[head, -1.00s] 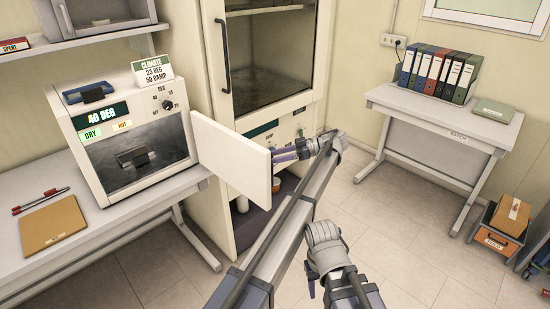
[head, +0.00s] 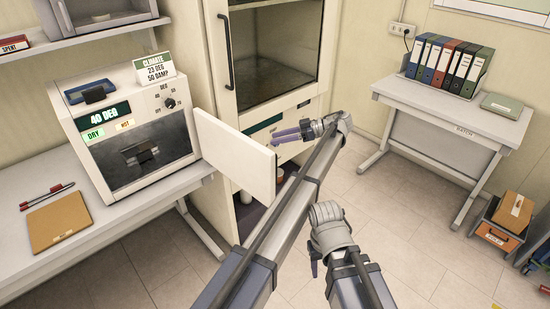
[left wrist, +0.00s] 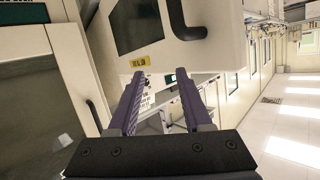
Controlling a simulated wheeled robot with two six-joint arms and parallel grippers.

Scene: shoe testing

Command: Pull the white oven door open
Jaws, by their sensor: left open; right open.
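The white oven (head: 128,122) stands on the left bench, its dark front showing a small dark object inside. Its white door (head: 235,155) stands swung out from the oven's right side, its flat face toward me. In the head view my left gripper (head: 280,135) is open, its purple fingers close to the door's free edge and seemingly empty; I cannot tell whether they touch it. In the left wrist view its two fingers (left wrist: 160,105) are apart with nothing between them. My right gripper (head: 313,262) is low in the middle, partly hidden, away from the door.
A tall cabinet (head: 228,55) with a dark window and handle stands behind the door. A side table (head: 455,115) with several binders (head: 448,62) stands at the right. A brown notebook (head: 60,220) lies on the left bench. The floor (head: 400,225) between them is clear.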

